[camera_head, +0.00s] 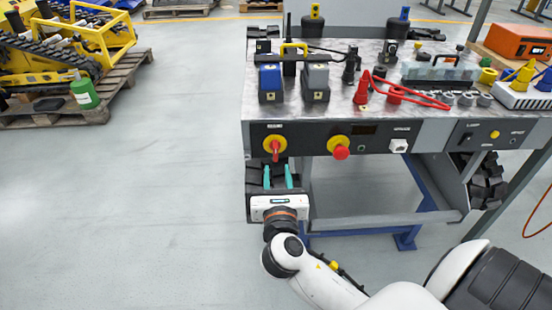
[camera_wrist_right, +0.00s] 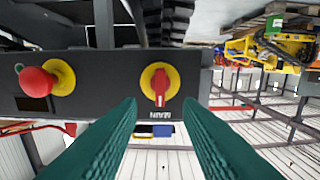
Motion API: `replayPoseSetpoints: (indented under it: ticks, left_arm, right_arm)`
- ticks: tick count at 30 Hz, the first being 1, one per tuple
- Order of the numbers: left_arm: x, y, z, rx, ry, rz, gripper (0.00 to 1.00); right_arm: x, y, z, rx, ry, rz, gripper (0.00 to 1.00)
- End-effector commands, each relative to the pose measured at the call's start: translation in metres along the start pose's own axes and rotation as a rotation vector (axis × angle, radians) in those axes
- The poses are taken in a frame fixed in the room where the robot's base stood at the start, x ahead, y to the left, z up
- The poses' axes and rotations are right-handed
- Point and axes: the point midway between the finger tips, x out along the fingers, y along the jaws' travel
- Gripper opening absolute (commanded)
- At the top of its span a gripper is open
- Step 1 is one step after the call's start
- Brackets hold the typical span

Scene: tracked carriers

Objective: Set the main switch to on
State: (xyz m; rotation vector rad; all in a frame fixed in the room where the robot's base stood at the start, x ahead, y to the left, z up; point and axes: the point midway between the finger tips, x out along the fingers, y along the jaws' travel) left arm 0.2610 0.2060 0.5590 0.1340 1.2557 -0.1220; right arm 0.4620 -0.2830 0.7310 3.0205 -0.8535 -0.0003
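The main switch (camera_head: 275,147) is a red handle on a round yellow plate, at the left end of the dark front panel of the workbench. Its handle stands upright. In the right wrist view, which is upside down, the switch (camera_wrist_right: 160,82) sits just beyond the fingertips, with a "MAIN" label beside it. My right gripper (camera_head: 277,168) is open, its two teal fingers pointing at the panel just below the switch in the head view. In the wrist view the fingers (camera_wrist_right: 160,103) are spread on either side of the handle's line, with nothing between them. My left gripper is out of view.
A red emergency-stop button (camera_head: 341,152) on a yellow plate is right of the switch. A white socket (camera_head: 399,146) sits further right. The metal benchtop (camera_head: 335,112) holds blue and grey blocks, red cable and tools. Open floor lies to the left.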

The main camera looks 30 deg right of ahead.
Motion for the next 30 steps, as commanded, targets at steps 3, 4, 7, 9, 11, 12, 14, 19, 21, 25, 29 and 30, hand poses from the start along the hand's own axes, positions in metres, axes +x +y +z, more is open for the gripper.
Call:
replayPoseSetpoints:
  ticks: [3, 4, 7, 9, 11, 12, 14, 19, 21, 25, 29, 30]
  left_arm:
    - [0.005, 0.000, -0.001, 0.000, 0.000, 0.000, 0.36]
    - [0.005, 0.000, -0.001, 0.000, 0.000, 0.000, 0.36]
    - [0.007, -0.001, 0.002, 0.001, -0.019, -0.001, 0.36]
    - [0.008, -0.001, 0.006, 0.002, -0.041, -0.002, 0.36]
    - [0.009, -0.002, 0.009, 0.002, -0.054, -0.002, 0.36]
    - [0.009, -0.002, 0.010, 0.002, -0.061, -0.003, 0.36]
    - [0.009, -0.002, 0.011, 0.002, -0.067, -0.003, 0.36]
    - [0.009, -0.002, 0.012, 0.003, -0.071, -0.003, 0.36]
    - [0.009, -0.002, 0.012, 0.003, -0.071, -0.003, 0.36]
    - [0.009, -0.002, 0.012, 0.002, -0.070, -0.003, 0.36]
    - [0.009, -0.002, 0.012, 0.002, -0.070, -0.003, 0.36]
    - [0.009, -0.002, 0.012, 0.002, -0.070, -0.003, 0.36]
  right_arm:
    - [0.025, 0.000, 0.001, 0.000, 0.004, 0.001, 0.33]
    - [0.031, 0.000, 0.000, 0.001, 0.004, 0.000, 0.33]
    - [0.046, 0.000, 0.001, 0.000, 0.002, 0.000, 0.33]
    - [0.054, 0.000, 0.001, 0.001, 0.001, 0.000, 0.33]
    - [0.059, 0.000, 0.001, 0.001, 0.000, 0.000, 0.33]
    - [0.062, 0.000, 0.001, 0.001, 0.000, -0.001, 0.33]
    - [0.064, 0.000, 0.001, 0.002, -0.001, -0.001, 0.33]
    - [0.066, 0.000, 0.001, 0.002, -0.001, -0.002, 0.33]
    - [0.066, 0.000, 0.001, 0.002, -0.001, -0.002, 0.33]
    - [0.066, 0.000, 0.001, 0.002, -0.001, -0.002, 0.20]
    - [0.065, 0.000, 0.001, 0.002, -0.002, -0.002, 0.00]
    - [0.065, 0.000, 0.001, 0.002, -0.002, -0.002, 0.00]
